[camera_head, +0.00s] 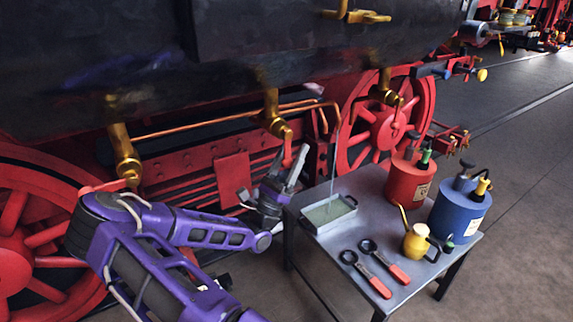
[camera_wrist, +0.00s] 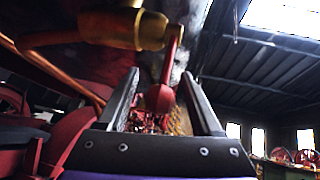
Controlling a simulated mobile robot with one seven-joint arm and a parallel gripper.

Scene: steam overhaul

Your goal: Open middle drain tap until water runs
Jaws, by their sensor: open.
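The middle drain tap (camera_head: 271,112) is a brass tap under the dark cylinder, with a red lever (camera_head: 288,148) hanging down. In the wrist view the brass tap body (camera_wrist: 120,28) is at the top, and the red lever's round end (camera_wrist: 158,98) sits between my fingers. My gripper (camera_head: 291,160) is open just below the tap, its fingers on either side of the lever; contact cannot be told. A thin pale line (camera_head: 334,160), like a water stream, runs from the copper pipe's end (camera_head: 338,108) down to the shallow metal tray (camera_head: 312,222).
Another brass tap (camera_head: 122,150) is at left and one (camera_head: 386,90) at right. Red wheels flank them. A grey table (camera_head: 330,258) beside my gripper holds two ring-ended tools (camera_head: 380,270), a yellow oil can (camera_head: 416,243), a red can (camera_head: 407,182) and a blue can (camera_head: 458,215).

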